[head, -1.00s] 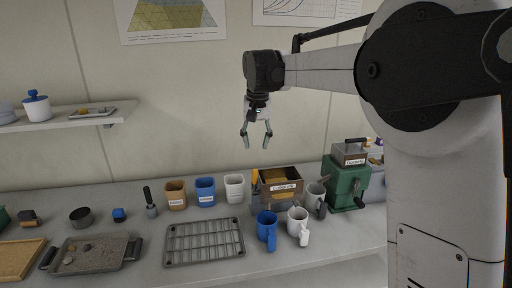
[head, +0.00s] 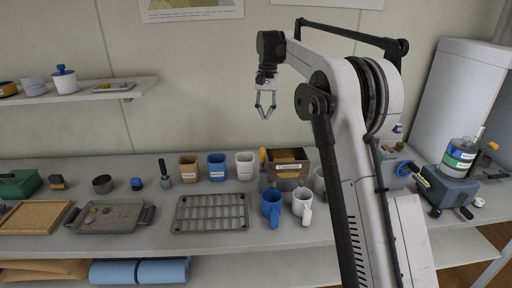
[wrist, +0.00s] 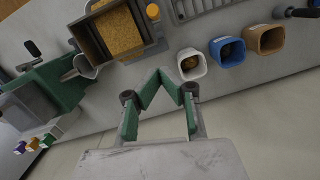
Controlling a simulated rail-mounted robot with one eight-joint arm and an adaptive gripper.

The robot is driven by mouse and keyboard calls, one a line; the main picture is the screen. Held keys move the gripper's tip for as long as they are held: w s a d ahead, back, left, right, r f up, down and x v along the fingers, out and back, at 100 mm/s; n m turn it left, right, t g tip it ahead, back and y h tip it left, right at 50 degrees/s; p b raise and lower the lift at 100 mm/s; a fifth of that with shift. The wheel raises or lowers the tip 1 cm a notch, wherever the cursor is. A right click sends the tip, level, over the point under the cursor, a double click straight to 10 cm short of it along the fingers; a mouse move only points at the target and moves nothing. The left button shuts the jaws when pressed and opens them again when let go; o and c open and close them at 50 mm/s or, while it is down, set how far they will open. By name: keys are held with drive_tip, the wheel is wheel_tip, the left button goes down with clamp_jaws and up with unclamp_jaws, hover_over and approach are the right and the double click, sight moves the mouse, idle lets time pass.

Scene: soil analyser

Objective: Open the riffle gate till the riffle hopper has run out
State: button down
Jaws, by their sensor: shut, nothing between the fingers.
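The riffle hopper (head: 291,155) is a brown labelled box on the bench, right of the cups. In the wrist view the hopper (wrist: 87,40) is open at the top and holds brown granular material (wrist: 118,33). An orange knob (head: 263,155), seemingly the gate handle, stands at its left side; it also shows in the wrist view (wrist: 153,11). A blue mug (head: 271,204) and a white mug (head: 302,203) stand in front of the hopper. My gripper (head: 265,114) is shut and empty, pointing down high above the hopper, apart from it.
Brown (head: 188,168), blue (head: 217,167) and white (head: 245,165) cups stand left of the hopper. A wire rack (head: 211,213) lies in front of them. A green machine (wrist: 68,82) stands beside the hopper in the wrist view; my arm hides it in the head view.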

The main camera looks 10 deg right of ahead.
sight(262, 160)
drive_tip(key=f, duration=1)
drive_tip(key=shift+s+a+p, duration=0.3)
drive_tip(key=shift+s+p, duration=0.1)
drive_tip(key=s, duration=0.1)
drive_tip(key=s+a, duration=0.1)
drive_tip(key=s, duration=0.1)
drive_tip(key=shift+s+a+f+p, duration=0.15)
drive_tip(key=shift+s+f+p, duration=0.15)
drive_tip(key=shift+s, duration=0.05)
drive_tip(key=shift+s, duration=0.1)
